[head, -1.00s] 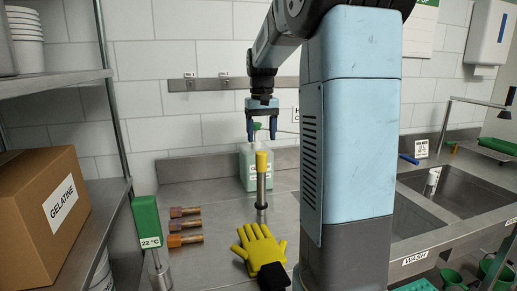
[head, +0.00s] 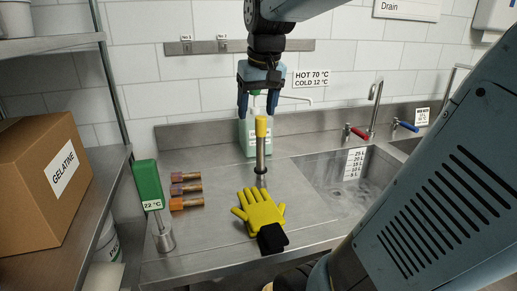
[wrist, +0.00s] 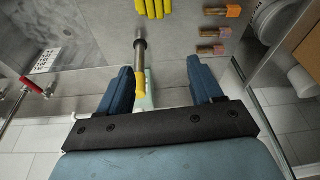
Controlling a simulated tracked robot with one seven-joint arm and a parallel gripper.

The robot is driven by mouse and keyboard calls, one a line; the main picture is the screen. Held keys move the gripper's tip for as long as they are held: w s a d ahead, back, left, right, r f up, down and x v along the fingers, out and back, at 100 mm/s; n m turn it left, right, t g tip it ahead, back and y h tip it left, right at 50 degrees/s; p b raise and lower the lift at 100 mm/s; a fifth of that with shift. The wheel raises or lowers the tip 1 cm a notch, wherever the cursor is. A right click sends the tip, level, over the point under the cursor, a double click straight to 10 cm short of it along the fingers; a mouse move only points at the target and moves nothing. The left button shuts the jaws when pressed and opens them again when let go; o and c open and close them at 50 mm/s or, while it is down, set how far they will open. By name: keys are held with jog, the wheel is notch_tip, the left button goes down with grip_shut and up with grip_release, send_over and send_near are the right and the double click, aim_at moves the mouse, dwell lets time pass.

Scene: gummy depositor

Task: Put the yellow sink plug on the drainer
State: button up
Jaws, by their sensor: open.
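The yellow sink plug (head: 261,127) is a tall grey metal pipe with a yellow top and a dark ring low down. It stands upright on the steel draining surface (head: 215,240) left of the sink, which I take as the drainer. My gripper (head: 258,110) points down above the plug, open and empty. In the wrist view the plug's yellow top (wrist: 138,88) shows between the open fingers of my gripper (wrist: 160,68), nearer the left finger. I see no finger touching it.
A yellow glove (head: 259,210) lies in front of the plug, a green-lidded bottle (head: 246,140) behind. The sink (head: 340,185) is right. A gelatine box (head: 38,180) sits on the left shelf.

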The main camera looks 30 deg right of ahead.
jog(key=s+a+f+t, duration=0.1)
jog(key=s+a+f, duration=0.1)
jog(key=s, duration=0.3)
jog(key=s+a+f+n+t, duration=0.1)
jog(key=s+a+f, duration=0.2)
jog(key=s, duration=0.2)
jog(key=shift+s+f, duration=0.25)
jog(key=shift+s, duration=0.05)
